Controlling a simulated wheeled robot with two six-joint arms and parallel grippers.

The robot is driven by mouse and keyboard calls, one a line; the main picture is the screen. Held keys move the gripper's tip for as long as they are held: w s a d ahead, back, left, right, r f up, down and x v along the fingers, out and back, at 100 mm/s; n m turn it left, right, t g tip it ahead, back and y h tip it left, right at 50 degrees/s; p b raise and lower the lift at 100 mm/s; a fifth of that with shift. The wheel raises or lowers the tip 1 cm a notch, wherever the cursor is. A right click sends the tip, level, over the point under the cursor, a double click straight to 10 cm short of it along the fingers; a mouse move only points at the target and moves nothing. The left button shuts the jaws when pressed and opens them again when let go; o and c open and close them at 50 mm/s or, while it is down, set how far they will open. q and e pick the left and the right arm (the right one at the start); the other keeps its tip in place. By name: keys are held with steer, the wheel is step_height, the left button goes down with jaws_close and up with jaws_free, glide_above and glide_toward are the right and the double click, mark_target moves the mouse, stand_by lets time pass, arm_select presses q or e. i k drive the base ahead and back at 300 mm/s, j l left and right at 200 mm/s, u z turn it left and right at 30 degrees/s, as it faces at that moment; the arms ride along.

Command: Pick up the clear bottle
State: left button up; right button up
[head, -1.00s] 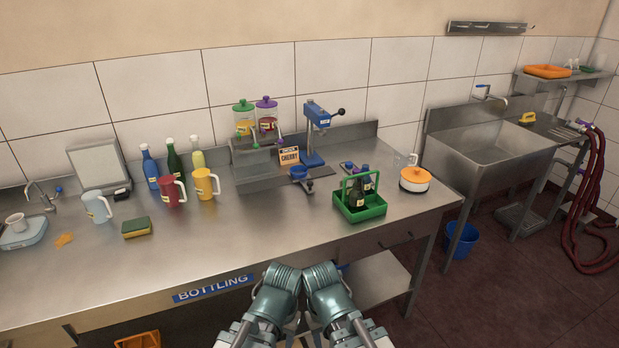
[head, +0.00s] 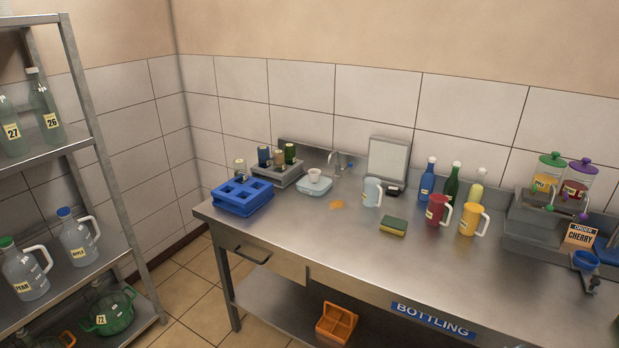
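Three bottles stand in a row at the back of the steel bench: a blue bottle (head: 427,183), a dark green bottle (head: 451,186) and a pale yellowish, see-through bottle (head: 477,190) with a white cap. The pale one is partly hidden by the yellow jug. A small clear bottle (head: 240,169) appears to stand at the back of the blue crate, at the bench's left end. On the left rack's shelf are greenish clear bottles labelled 27 (head: 13,125) and 26 (head: 46,108). I cannot tell which is meant. Neither gripper is in view.
The blue crate (head: 243,208) and a grey holder (head: 290,180) with dark bottles fill the bench's left end. Red (head: 434,211) and yellow (head: 470,222) jugs stand before the row. A sponge (head: 393,227) lies nearby. The front middle of the bench is clear.

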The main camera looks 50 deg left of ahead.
mark_target(239, 165)
steer(key=u, duration=2.2)
steer(key=i+j+z, duration=0.1)
steer(key=z, duration=0.35)
steer(key=j+z, duration=0.3)
steer(key=z, duration=0.15)
steer(key=i+j+z, duration=0.25)
steer(key=j, duration=0.7)
steer(key=j+z, duration=0.3)
steer(key=j, duration=0.6)
steer(key=k, duration=0.05)
